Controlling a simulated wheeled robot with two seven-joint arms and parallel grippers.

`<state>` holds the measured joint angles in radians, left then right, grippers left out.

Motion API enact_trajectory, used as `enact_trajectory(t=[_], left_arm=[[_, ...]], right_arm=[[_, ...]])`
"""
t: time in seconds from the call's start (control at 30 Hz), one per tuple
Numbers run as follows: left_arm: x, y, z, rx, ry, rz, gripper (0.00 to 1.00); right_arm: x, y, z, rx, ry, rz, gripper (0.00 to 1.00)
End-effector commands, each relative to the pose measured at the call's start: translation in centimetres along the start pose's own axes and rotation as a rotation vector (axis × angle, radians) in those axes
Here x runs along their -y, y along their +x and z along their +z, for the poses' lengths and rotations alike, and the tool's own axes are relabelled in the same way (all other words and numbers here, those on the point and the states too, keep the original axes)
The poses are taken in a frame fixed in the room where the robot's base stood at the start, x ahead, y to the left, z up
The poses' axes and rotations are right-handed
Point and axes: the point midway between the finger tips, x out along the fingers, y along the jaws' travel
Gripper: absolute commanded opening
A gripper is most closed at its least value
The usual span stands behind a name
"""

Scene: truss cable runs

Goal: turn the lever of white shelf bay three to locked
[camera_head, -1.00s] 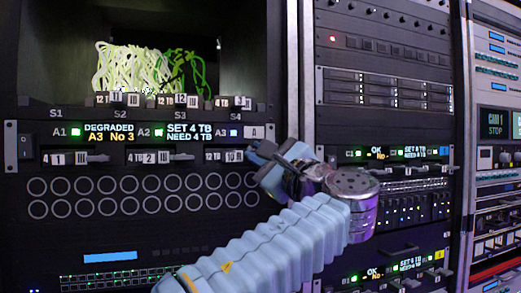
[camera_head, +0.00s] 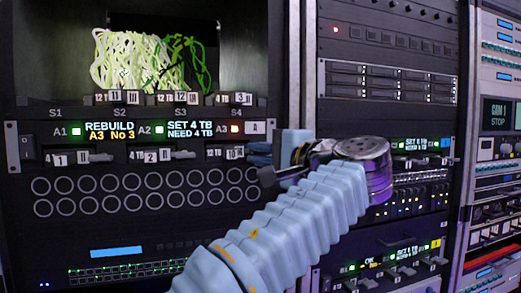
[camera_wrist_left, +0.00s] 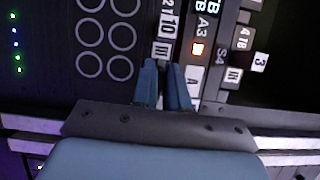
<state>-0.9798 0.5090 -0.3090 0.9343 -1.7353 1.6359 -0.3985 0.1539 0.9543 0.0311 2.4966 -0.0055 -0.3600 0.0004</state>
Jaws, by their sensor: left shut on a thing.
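The white shelf (camera_head: 70,143) is the dark unit with a white A plate (camera_head: 257,127), bays A1 to A3 and number tiles below them. Its display (camera_head: 108,130) reads REBUILD, A3 No 3. The A3 light (camera_head: 235,128) glows orange, also in the wrist view (camera_wrist_left: 197,48). My left gripper (camera_head: 262,162) is at bay three's lever, right of its 10 tile (camera_head: 235,152). In the wrist view its fingers (camera_wrist_left: 165,72) are shut on the lever, beside the III tile (camera_wrist_left: 163,52). The fingers hide most of the lever, so its angle cannot be told. My right gripper is out of view.
Levers of bay one (camera_head: 100,157) and bay two (camera_head: 183,155) stick out to the left. A row of number tiles (camera_head: 125,97) sits above, under loose green cables (camera_head: 135,60). Another rack (camera_head: 385,85) stands close on the right, behind my left arm.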

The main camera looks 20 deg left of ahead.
Motion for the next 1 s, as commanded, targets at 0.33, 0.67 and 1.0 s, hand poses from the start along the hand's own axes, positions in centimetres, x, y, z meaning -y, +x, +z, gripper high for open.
enact_trajectory(t=[0.33, 0.67, 1.0], left_arm=[[-0.09, -0.03, -0.01, 0.0, -0.04, 0.019, 0.0], [-0.11, -0.02, -0.01, 0.0, -0.039, 0.019, 0.2], [-0.05, -0.02, 0.0, 0.0, -0.039, 0.017, 0.34]], right_arm=[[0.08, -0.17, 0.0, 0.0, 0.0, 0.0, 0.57], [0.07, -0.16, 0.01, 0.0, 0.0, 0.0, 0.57], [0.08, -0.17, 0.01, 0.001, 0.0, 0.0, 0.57]])
